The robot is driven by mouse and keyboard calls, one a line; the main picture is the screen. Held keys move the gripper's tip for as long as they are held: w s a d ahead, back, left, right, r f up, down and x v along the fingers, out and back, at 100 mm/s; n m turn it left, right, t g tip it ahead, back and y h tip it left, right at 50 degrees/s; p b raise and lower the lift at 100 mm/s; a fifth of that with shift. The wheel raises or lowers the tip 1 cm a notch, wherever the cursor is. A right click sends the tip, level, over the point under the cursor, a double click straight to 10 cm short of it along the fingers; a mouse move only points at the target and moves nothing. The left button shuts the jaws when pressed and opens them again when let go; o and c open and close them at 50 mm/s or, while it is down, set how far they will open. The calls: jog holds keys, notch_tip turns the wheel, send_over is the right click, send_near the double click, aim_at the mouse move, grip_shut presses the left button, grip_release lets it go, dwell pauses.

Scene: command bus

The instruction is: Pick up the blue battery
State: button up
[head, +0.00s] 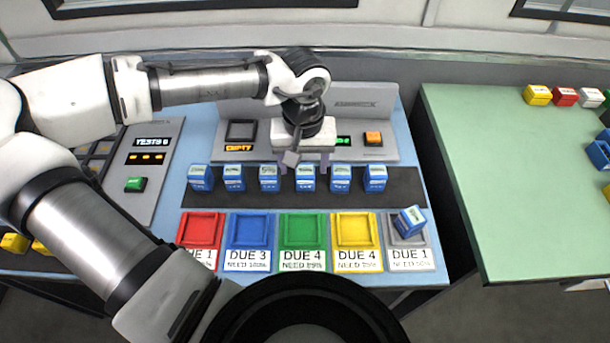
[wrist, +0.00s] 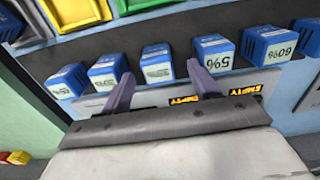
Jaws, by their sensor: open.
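Several blue batteries with white labels stand in a row on a dark strip in the head view. One blue battery (head: 306,179) in this row is just below my gripper (head: 304,168). In the wrist view my gripper (wrist: 160,75) is open and empty, and that battery (wrist: 157,62) shows between its fingertips, slightly beyond them. I cannot tell whether the fingers touch it. Neighbouring batteries stand close on both sides, one (wrist: 213,52) labelled 5%. Another blue battery (head: 410,219) lies tilted on the grey tray (head: 407,241) at the front right.
Red (head: 200,230), blue (head: 249,231), green (head: 302,231) and yellow (head: 355,230) trays stand in front of the row. A console (head: 365,145) rises behind it. A green table (head: 500,170) at right has a clear middle and coloured blocks along its right side.

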aim_at(305, 170)
jog(key=shift+w+d+f, duration=0.15)
jog(key=shift+f, duration=1.65)
jog(key=c, duration=1.2)
jog(key=shift+o, duration=0.2)
jog(key=shift+r, duration=0.15)
